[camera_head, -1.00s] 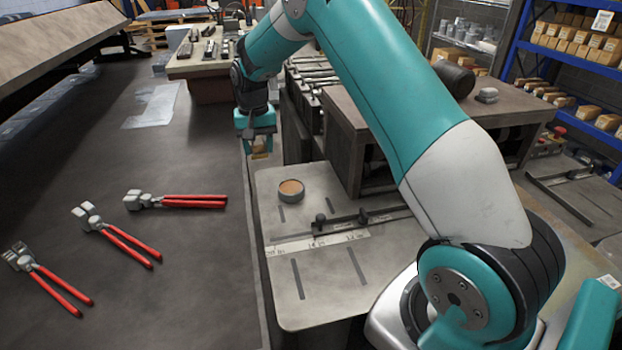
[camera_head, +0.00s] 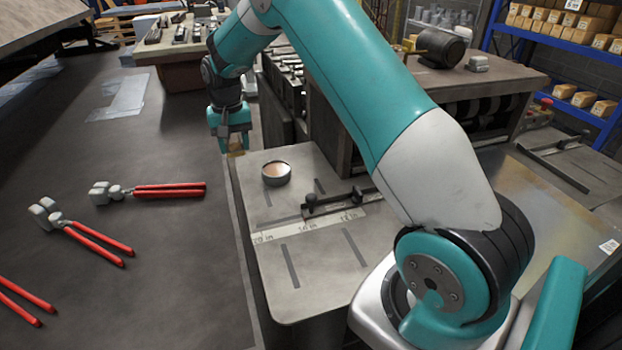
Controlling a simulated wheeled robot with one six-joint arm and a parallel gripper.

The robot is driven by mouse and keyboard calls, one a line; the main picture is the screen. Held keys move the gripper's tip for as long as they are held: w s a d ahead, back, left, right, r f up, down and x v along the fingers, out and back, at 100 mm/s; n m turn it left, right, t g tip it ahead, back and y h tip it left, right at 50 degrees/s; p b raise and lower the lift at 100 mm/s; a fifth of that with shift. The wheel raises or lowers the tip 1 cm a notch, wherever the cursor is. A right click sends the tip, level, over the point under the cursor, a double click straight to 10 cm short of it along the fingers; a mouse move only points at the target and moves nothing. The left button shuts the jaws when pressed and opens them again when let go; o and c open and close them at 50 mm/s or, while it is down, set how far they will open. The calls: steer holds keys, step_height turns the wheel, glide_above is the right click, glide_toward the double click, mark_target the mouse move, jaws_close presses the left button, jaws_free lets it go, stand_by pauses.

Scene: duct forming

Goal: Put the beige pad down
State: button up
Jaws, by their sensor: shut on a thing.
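My gripper (camera_head: 233,146) points down near the edge between the dark bench and the grey metal plate, above and behind the round tin. It is shut on a small beige pad (camera_head: 236,151), which shows just below the fingers. The pad is small in the picture, and my fingers hide part of it. It seems to be held above the surface, but I cannot tell how high.
A round tin (camera_head: 276,173) stands on the grey plate (camera_head: 330,262), beside a dark fence bar (camera_head: 340,199). Several red-handled pliers (camera_head: 170,190) lie on the dark bench (camera_head: 150,270). A boxy machine (camera_head: 345,150) stands right of my gripper. The bench's middle is clear.

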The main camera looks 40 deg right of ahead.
step_height(320, 180, down, 3)
steer(key=shift+r+b, duration=0.15)
steer(key=shift+b, duration=0.6)
steer(key=p, duration=0.6)
glide_toward(311, 168)
steer(key=f, duration=0.2)
steer(key=shift+a+f+p, duration=0.2)
steer(key=shift+f+p, duration=0.15)
step_height(311, 168, down, 3)
steer(key=shift+s+p, duration=0.1)
steer(key=shift+p, duration=0.6)
steer(key=shift+d+f+p, duration=0.2)
steer(key=shift+f+p, duration=0.25)
steer(key=shift+f, duration=0.25)
